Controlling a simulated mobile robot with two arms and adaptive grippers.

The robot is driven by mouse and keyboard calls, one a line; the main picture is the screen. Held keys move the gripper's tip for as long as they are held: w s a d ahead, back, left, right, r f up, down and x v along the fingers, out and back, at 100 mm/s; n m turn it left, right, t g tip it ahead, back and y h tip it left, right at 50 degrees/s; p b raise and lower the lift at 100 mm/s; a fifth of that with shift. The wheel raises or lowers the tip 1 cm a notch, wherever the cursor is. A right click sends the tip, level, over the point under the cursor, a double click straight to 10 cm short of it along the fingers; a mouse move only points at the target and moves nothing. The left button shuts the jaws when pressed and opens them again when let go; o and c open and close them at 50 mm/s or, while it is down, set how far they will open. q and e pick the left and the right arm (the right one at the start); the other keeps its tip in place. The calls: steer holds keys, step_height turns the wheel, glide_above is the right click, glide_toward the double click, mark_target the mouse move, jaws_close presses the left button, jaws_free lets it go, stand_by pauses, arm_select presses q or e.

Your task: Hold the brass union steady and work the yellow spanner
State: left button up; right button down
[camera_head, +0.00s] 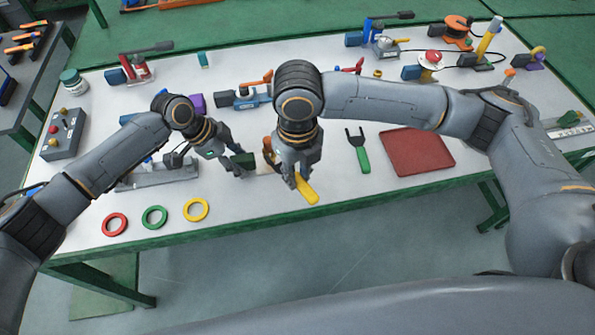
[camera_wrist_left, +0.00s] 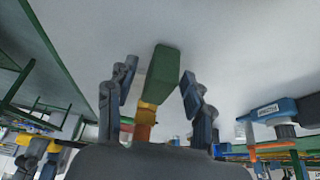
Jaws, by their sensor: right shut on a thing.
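My right gripper (camera_head: 299,182) is shut on the yellow spanner (camera_head: 308,192), near the front middle of the table. The spanner's yellow end sticks out towards the front edge; the rest is hidden by the gripper. My left gripper (camera_head: 238,168) is low over the table, left of the right one, by a dark green block (camera_head: 243,159). In the left wrist view its fingers (camera_wrist_left: 160,75) stand apart on either side of the green block (camera_wrist_left: 163,75), with a gap visible. A brass-yellow piece (camera_wrist_left: 145,116), perhaps the brass union, shows below the block there. I cannot make out the union clearly in the head view.
Red (camera_head: 115,224), green (camera_head: 154,217) and yellow (camera_head: 196,209) rings lie at the front left. A green-handled fork tool (camera_head: 358,148) and a red tray (camera_head: 418,152) lie to the right. A grey control box (camera_head: 64,136) stands at the left edge.

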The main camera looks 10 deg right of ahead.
arm_select(q)
steer(key=v, duration=1.2)
steer(key=shift+f, duration=0.1)
